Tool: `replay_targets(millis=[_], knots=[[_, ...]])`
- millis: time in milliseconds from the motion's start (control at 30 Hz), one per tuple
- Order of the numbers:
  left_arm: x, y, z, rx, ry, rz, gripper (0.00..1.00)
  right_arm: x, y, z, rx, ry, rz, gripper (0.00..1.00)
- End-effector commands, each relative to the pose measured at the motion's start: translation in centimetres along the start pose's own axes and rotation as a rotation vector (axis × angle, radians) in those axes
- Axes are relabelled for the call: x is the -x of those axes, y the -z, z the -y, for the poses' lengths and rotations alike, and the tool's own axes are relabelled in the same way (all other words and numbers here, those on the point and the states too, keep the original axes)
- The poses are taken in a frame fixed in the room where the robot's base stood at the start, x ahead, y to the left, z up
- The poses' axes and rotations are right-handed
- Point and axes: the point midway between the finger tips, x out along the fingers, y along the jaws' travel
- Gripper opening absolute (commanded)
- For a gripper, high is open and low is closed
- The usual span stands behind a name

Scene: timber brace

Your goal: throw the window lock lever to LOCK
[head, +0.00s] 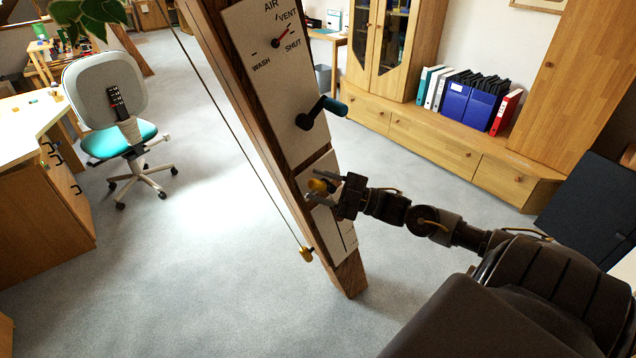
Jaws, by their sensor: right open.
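A wooden timber brace (348,282) leans across the middle of the head view and carries white panels. Higher up, a black lever with a teal handle (331,105) points to the right. The gripper hides part of the lower panel, and I cannot read a LOCK label. My left gripper is out of view.
The upper panel (290,85) has a dial with a red pointer (282,37) between VENT and SHUT. A thin cord with a yellow end piece (306,254) hangs left of the brace. An office chair (120,125) and desk stand left; cabinets (430,140) stand behind. Open carpet lies between.

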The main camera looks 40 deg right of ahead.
Motion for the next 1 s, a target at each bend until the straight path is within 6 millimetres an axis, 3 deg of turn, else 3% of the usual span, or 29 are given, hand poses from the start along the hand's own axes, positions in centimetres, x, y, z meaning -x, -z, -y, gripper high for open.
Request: replay_targets(millis=[400, 767, 1000], knots=[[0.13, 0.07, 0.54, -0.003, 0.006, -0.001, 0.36, -0.79, -0.02, 0.03, 0.000, 0.001, 0.000, 0.46], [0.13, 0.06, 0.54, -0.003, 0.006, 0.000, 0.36, -0.76, -0.01, 0.03, 0.000, 0.001, 0.000, 0.00], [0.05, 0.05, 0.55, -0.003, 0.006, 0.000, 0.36, -0.86, -0.03, 0.09, -0.003, -0.001, -0.002, 0.00]])
